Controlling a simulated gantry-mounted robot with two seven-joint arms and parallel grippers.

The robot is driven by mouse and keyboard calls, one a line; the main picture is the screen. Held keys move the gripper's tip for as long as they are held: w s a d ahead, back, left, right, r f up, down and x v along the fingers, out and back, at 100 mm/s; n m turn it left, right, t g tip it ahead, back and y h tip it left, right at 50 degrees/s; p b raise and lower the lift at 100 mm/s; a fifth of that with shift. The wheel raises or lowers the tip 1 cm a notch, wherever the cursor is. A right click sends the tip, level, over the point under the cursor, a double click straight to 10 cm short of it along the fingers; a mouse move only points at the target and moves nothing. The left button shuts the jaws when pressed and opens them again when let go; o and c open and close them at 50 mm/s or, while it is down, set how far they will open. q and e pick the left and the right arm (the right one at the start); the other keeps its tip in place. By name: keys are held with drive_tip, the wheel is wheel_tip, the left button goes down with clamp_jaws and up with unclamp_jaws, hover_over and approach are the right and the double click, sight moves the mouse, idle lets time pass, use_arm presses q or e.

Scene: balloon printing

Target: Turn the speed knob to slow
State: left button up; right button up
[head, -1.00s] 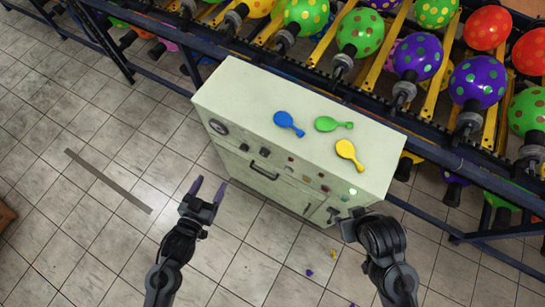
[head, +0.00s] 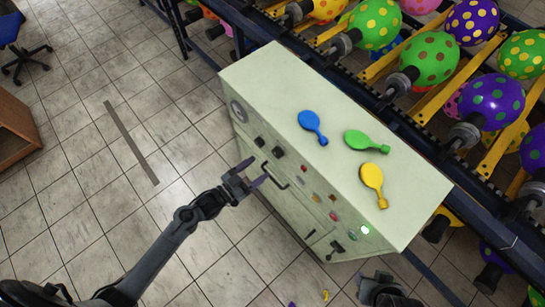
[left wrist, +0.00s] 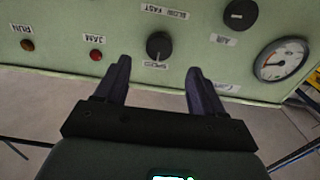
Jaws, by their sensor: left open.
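The speed knob (left wrist: 159,46) is a round black knob on the pale green cabinet's front panel, and it also shows in the head view (head: 278,152). In the left wrist view the labels are upside down; one reading SLOW FAST (left wrist: 165,11) is above the knob and one reading SPEED is below it. A pale mark seems to be at the knob's lower edge; its exact setting is hard to tell. My left gripper (left wrist: 157,78) is open and empty, its fingers apart on either side below the knob, not around it. It also shows in the head view (head: 256,172). My right gripper (head: 372,288) is at the bottom edge, its jaws unclear.
The air knob (left wrist: 240,14), a gauge (left wrist: 282,60) and a red jam button (left wrist: 96,55) are near the speed knob. Blue (head: 313,126), green (head: 368,141) and yellow (head: 373,183) flat balloons lie on the cabinet top (head: 290,85). A conveyor with inflated balloons runs behind.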

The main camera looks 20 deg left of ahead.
sight(275, 155)
use_arm(q)
drive_tip(key=x, duration=0.7)
drive_tip(key=shift+w+d, duration=0.1)
drive_tip(key=shift+w, duration=0.1)
drive_tip(key=c, duration=1.1)
drive_tip(key=shift+o, duration=0.2)
